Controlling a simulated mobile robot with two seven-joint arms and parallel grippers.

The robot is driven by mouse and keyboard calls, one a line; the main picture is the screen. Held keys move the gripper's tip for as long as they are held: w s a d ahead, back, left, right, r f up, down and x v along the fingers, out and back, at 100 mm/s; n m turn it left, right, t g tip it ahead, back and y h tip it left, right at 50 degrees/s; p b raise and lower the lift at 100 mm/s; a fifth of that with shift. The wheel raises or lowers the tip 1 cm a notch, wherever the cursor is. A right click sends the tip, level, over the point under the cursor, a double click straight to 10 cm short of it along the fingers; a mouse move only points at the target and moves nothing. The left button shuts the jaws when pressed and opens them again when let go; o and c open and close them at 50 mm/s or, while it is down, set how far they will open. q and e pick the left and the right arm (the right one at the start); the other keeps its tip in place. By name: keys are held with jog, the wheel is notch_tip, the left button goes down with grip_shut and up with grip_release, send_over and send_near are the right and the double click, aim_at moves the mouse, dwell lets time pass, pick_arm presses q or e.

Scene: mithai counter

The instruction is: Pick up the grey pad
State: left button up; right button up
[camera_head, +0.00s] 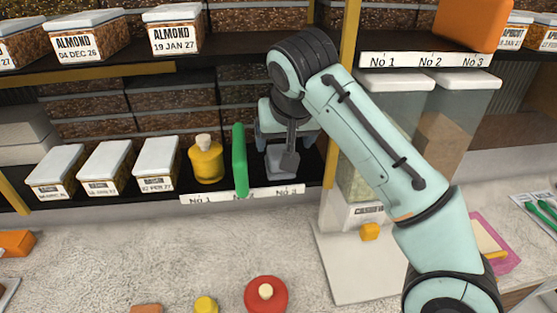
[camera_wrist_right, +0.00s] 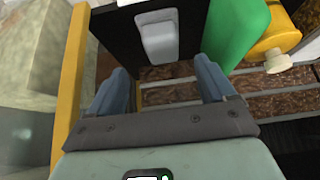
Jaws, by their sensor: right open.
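The grey pad (camera_head: 283,164) stands on the dark lower shelf above the right end of the numbered strip, just right of the green piece. In the right wrist view the grey pad (camera_wrist_right: 159,40) shows as a pale block with a raised grip, ahead of the gap between the fingers. My right gripper (camera_head: 286,136) is at the pad, partly hiding its upper part. In the wrist view the right gripper (camera_wrist_right: 160,70) has its fingers apart with nothing between them. My left gripper is not in view.
A green upright piece (camera_head: 240,160) and a yellow knobbed pot (camera_head: 206,162) stand close left of the pad. A yellow post (camera_head: 333,150) rises close right. Lidded boxes (camera_head: 108,167) line the shelf further left. A red knobbed lid (camera_head: 266,295) lies on the counter.

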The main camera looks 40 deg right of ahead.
aim_at(280, 152)
jog(key=shift+x, duration=1.15)
jog(key=shift+d+f, duration=0.15)
jog(key=shift+f, duration=0.35)
jog(key=w+f, duration=0.1)
jog(key=w+d+f+b, duration=0.1)
jog(key=w+f, duration=0.1)
jog(key=shift+w+f, duration=0.1)
jog(key=shift+f, duration=0.05)
jog(key=shift+w+d+f, duration=0.1)
jog(key=shift+d+f, duration=0.1)
jog(key=shift+f, duration=0.15)
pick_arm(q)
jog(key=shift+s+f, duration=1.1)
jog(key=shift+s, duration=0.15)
